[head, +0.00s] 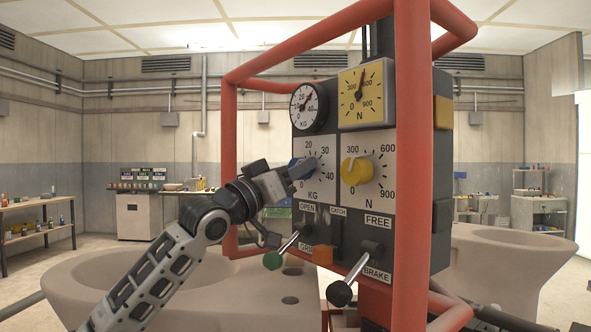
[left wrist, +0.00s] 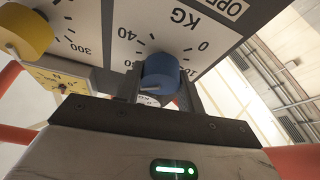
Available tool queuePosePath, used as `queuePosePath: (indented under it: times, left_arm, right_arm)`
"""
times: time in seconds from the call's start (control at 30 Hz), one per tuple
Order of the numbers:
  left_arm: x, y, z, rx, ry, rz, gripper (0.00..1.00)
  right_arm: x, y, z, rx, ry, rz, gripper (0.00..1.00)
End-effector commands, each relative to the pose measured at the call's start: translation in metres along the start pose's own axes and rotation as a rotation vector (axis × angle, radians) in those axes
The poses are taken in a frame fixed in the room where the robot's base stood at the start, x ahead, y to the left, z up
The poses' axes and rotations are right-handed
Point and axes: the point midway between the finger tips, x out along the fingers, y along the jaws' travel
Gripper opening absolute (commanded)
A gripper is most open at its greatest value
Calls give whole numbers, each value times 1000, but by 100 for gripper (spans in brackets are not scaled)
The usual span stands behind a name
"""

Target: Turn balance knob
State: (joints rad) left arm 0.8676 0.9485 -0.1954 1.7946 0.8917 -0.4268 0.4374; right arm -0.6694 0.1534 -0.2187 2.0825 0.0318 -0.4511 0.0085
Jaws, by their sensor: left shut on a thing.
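A blue knob (left wrist: 162,72) sits on the white KG scale plate (head: 316,185) at the left of the dark control panel (head: 408,100). My left gripper (head: 301,169) reaches in from the lower left and is shut on the blue knob. In the head view the fingers hide most of this knob. In the left wrist view the knob stands just above the dark gripper edge. A yellow knob (head: 356,171) sits on the N scale plate to the right; it also shows in the left wrist view (left wrist: 25,32). No labels naming a balance knob are readable. My right gripper is not in view.
A round KG gauge (head: 308,106) and a yellow N gauge (head: 366,95) sit above the knobs. Red tube frame (head: 413,170) surrounds the panel.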

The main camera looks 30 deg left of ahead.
Motion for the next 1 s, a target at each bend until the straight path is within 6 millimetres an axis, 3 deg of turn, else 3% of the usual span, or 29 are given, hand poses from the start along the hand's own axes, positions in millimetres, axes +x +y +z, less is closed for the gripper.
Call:
queuePosePath:
  times: [1.0]
  left_arm:
    - [0,0,-1,-463,1,-192,15]
  right_arm:
    - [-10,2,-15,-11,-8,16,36]
